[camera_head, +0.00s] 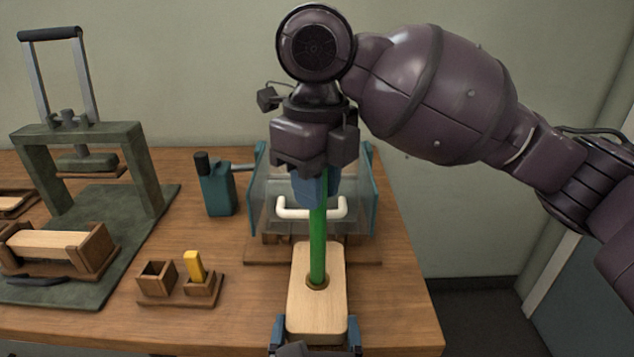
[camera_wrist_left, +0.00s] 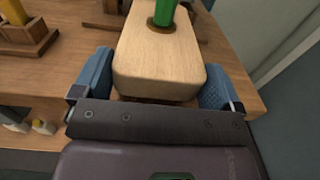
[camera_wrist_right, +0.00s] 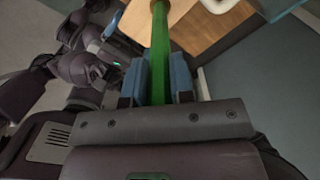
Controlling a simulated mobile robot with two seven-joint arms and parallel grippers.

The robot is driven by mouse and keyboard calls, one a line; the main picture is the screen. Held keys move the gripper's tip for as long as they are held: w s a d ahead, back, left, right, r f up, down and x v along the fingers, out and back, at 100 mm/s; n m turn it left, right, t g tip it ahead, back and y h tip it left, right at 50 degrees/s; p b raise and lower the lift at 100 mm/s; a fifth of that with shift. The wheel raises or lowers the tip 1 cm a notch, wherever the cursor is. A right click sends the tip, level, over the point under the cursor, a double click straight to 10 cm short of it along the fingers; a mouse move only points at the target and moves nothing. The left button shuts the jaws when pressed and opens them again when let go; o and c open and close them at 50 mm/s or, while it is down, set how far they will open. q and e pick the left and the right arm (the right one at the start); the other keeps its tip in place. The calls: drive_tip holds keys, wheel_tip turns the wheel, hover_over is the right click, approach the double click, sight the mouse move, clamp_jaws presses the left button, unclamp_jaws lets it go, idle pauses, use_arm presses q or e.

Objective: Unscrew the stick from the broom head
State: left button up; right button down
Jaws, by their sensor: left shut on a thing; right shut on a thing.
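The broom head (camera_head: 317,308) is a pale wooden block near the front edge of the table. The green stick (camera_head: 317,240) stands upright in a round hole in its top, and its lower end also shows in the left wrist view (camera_wrist_left: 165,12). My left gripper (camera_head: 316,341) is shut on the near end of the broom head, with one blue finger on each side of the block (camera_wrist_left: 155,72). My right gripper (camera_head: 317,187) comes from above and is shut on the stick's upper part, which shows between its fingers in the right wrist view (camera_wrist_right: 160,60). The stick's top is hidden by the gripper.
A clear guard with teal sides (camera_head: 258,205) and a white handle (camera_head: 311,210) stands close behind the stick. A teal bottle-like device (camera_head: 216,187), small wooden boxes with a yellow piece (camera_head: 194,266) and a green press frame (camera_head: 88,135) are to the left. The table ends at the right.

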drive_tip(key=n, duration=0.3)
drive_tip(key=shift+r, duration=0.65)
idle(0.5)
drive_tip(key=shift+r, duration=0.4)
drive_tip(key=shift+r, duration=0.2)
drive_tip(key=shift+r, duration=1.9)
use_arm(q)
drive_tip(key=o, duration=1.4)
